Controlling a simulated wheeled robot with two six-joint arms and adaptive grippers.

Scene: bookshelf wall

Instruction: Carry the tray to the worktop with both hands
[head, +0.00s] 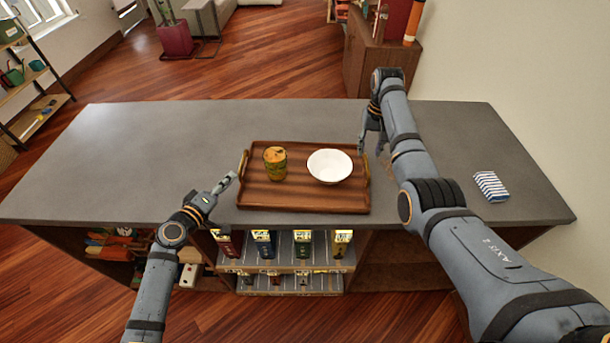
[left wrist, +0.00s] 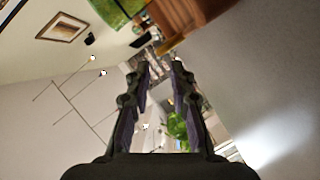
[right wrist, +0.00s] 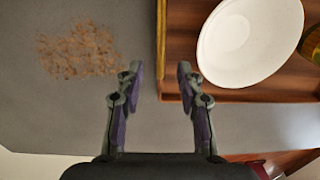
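A brown wooden tray (head: 300,203) with a brass-coloured handle at each end lies on a grey worktop (head: 140,150). A patterned green and orange cup (head: 275,163) and a white bowl (head: 330,166) stand on it. My left gripper (head: 226,183) is just left of the left handle (head: 243,164). Its fingers (left wrist: 160,66) are apart with nothing between them. Neither gripper visibly grasps a handle.
A blue-and-white striped item (head: 490,186) lies on the worktop at the right. A brown crumbly patch (right wrist: 80,50) is on the worktop beside the tray. Shelves with several boxes (head: 265,244) are under the worktop's front. The worktop's left side is clear.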

